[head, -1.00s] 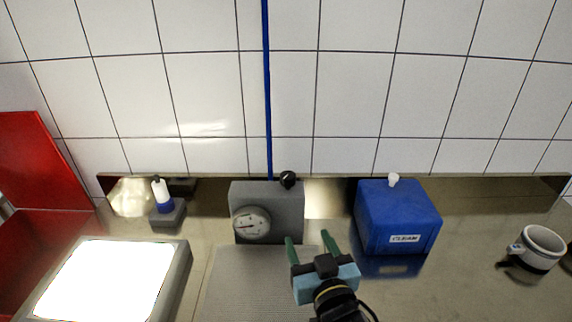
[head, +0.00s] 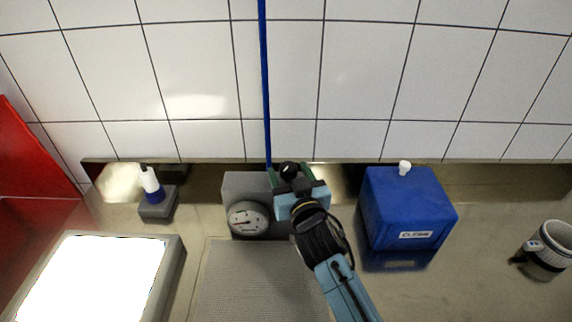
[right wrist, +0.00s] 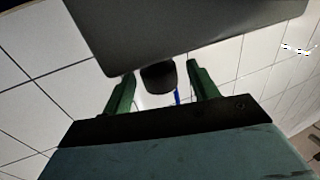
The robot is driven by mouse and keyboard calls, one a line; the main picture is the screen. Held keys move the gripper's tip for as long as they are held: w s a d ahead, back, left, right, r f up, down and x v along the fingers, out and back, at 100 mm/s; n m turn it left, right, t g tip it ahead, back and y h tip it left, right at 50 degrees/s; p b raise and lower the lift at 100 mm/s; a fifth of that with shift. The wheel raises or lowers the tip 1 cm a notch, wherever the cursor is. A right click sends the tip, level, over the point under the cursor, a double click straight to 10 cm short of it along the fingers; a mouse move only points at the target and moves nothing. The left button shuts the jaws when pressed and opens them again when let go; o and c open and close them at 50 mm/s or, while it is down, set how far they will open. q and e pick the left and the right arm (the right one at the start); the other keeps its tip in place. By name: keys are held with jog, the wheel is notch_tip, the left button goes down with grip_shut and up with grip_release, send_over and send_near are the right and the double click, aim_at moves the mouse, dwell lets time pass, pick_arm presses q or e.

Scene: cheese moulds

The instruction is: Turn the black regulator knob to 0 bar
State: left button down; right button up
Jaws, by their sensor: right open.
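The black regulator knob (head: 288,169) sits on top of the grey regulator box (head: 238,187) by the back wall. A round white pressure gauge (head: 248,219) is on the box's front; its reading is too small to tell. My right gripper (head: 291,172) is open at the knob, with a green finger on either side of it. In the right wrist view the knob (right wrist: 158,77) shows between the two open fingers (right wrist: 160,88), with gaps on both sides. My left gripper is not in view.
A blue box labelled CLEAN (head: 410,215) stands right of the regulator. A mug (head: 547,250) is far right. A bottle in a grey holder (head: 157,205) and a bright panel (head: 95,280) are left. A ribbed grey mat (head: 255,285) lies in front.

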aim_at(285, 163)
jog(key=shift+x, duration=1.65)
jog(key=c, duration=1)
jog(key=shift+r+n+y+p, duration=0.1)
jog(key=shift+n+y+p, duration=0.25)
jog(key=shift+p, duration=0.2)
jog(key=n+g+y+p, duration=0.1)
jog(key=n+y+p, duration=0.1)
jog(key=y+p, duration=0.1)
jog(key=shift+r+g+p, duration=0.1)
jog(key=shift+g+p, duration=0.3)
jog(key=shift+p, duration=0.1)
jog(key=shift+a+n+g+y+p, duration=0.15)
jog(key=shift+n+g+y+p, duration=0.35)
jog(key=shift+n+y, duration=0.35)
jog(key=shift+s+a+f+n+g+y, duration=0.1)
jog(key=shift+n+g+y, duration=0.3)
jog(key=shift+y, duration=0.2)
jog(key=shift+s+a+f+n+g+y, duration=0.1)
jog(key=shift+n+g+y, duration=0.2)
jog(key=shift+g+y, duration=0.25)
